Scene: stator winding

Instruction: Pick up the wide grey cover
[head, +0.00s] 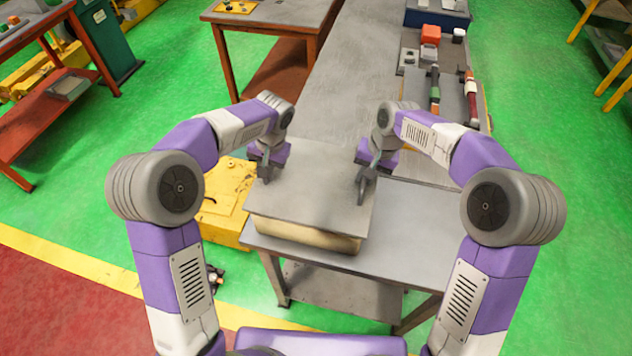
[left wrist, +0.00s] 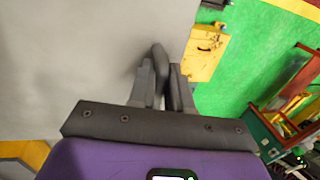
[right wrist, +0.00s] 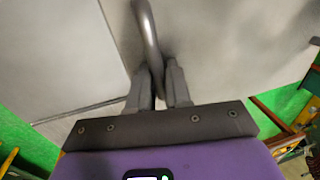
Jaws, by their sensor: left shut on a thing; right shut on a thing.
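The wide grey cover (head: 312,200) is a flat plate, about level, over a tan block-like base (head: 305,235) on the near grey table. I cannot tell whether it touches the base or is just above it. It fills much of the left wrist view (left wrist: 80,60) and shows in the right wrist view (right wrist: 235,50). My left gripper (head: 266,176) is shut on a dark handle at the cover's left side (left wrist: 157,62). My right gripper (head: 364,180) is shut on a curved dark handle at its right side (right wrist: 147,30).
The near table (head: 415,235) has bare room right of the cover. A yellow box (head: 222,205) stands on the floor to its left. A long grey bench (head: 335,85) runs away behind, with tools and a red block (head: 430,34) at its right.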

